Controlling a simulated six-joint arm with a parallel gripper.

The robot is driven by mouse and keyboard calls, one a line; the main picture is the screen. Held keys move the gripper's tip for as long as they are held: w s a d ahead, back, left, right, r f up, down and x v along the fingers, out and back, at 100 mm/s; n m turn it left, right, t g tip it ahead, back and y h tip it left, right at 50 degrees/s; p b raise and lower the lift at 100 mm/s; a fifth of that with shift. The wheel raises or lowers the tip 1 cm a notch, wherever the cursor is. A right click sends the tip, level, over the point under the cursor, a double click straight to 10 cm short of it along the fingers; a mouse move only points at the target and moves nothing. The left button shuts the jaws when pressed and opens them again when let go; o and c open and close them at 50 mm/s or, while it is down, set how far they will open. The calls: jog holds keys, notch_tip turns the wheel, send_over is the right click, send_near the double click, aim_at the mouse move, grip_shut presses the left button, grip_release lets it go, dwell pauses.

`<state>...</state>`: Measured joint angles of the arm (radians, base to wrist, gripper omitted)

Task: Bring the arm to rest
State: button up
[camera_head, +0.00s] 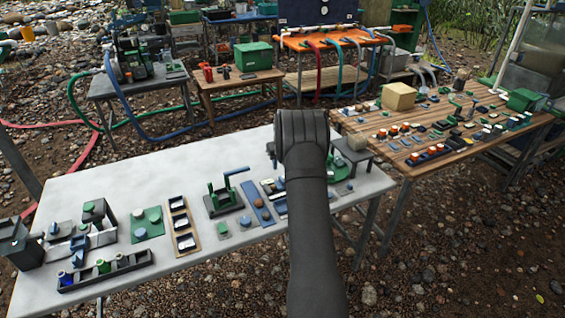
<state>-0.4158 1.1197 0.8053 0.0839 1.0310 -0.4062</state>
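My arm (312,220) rises from the bottom of the picture, dark grey, and reaches over the right part of the white table. Its bulky dark end (302,135) covers that part of the table. My gripper's fingers are hidden behind this end, so I cannot tell whether they are open or shut, or whether they hold anything.
The white table (90,190) bears trays, a green-and-black fixture (224,195) and small parts. A wooden table (440,160) at right carries a tan box (398,96) and many small pieces. Further benches with hoses stand behind. Gravel ground lies open at lower right.

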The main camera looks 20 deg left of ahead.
notch_tip(320, 180, down, 7)
jog(key=shift+r, duration=0.1)
jog(key=shift+w+d, duration=0.3)
jog(key=shift+d, duration=0.05)
